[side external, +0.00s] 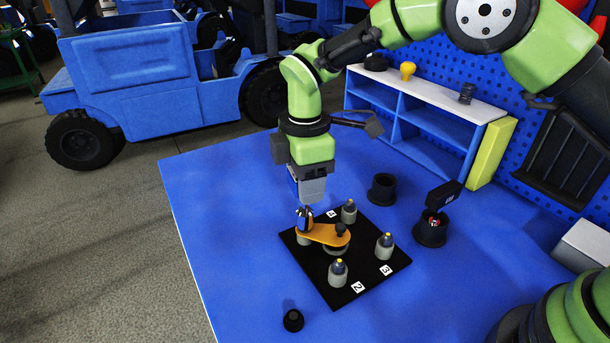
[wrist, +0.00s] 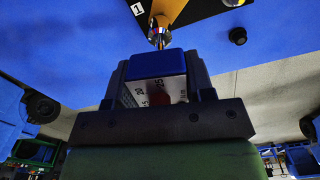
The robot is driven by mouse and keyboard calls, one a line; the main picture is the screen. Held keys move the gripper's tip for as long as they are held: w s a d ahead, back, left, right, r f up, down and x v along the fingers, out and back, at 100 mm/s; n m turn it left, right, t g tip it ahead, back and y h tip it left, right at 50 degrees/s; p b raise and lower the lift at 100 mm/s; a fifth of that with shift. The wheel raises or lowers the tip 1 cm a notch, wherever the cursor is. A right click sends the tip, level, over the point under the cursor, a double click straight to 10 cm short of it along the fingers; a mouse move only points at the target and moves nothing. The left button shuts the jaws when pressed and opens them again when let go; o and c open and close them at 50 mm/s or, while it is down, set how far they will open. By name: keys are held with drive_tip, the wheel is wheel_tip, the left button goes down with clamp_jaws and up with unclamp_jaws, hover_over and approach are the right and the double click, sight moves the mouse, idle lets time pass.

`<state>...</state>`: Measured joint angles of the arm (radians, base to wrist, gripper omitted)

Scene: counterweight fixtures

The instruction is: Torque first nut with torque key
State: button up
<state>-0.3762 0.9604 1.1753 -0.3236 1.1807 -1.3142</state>
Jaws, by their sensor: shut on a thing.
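My gripper (side external: 308,185) is shut on the torque key (wrist: 158,66), a blue tool with a numbered scale. The key points down in the side view, over the left end of an orange arm (side external: 325,234). In the wrist view, a shiny metal part (wrist: 159,35) lies just beyond the key, by the orange arm (wrist: 167,12). I cannot tell whether the key's tip is seated on a nut; the nut itself is not clear.
Number labels lie on the plate. A small black cap (side external: 293,320) lies in front. A blue shelf (side external: 425,125) stands behind. The blue table's left side is clear.

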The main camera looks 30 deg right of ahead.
drive_tip(key=shift+f, duration=0.35)
idle(0.7)
drive_tip(key=m, duration=0.5)
drive_tip(key=shift+m, duration=0.9)
drive_tip(key=m, duration=0.2)
drive_tip(key=shift+m, duration=0.3)
drive_tip(key=m, duration=0.3)
drive_tip(key=shift+m, duration=0.3)
